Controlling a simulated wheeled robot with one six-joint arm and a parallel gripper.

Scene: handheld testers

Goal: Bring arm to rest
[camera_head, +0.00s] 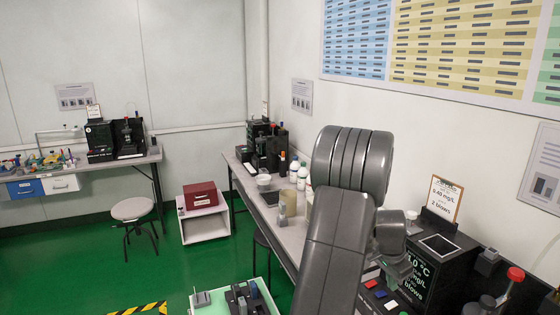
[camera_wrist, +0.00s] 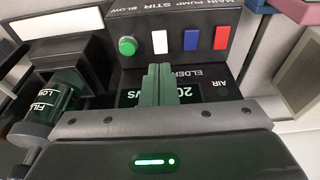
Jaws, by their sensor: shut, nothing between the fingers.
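My grey arm (camera_head: 340,230) rises in the middle right of the head view and bends over the bench. My gripper (camera_wrist: 158,84) is shut and empty in the wrist view, its two fingers together. The fingertips are in front of a black device panel (camera_wrist: 185,22) and partly cover its lit display. I cannot tell whether they touch it. The panel carries a green round button (camera_wrist: 127,46) and white, blue and red switches. In the head view the fingers are hard to make out beside the black tester (camera_head: 440,265).
The long bench (camera_head: 287,235) holds several bottles and black devices. A clipboard (camera_head: 445,198) stands behind the tester, and a red-topped device (camera_head: 514,275) is at right. A stool (camera_head: 132,209) and a white stand with a red box (camera_head: 200,195) are on the open green floor.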

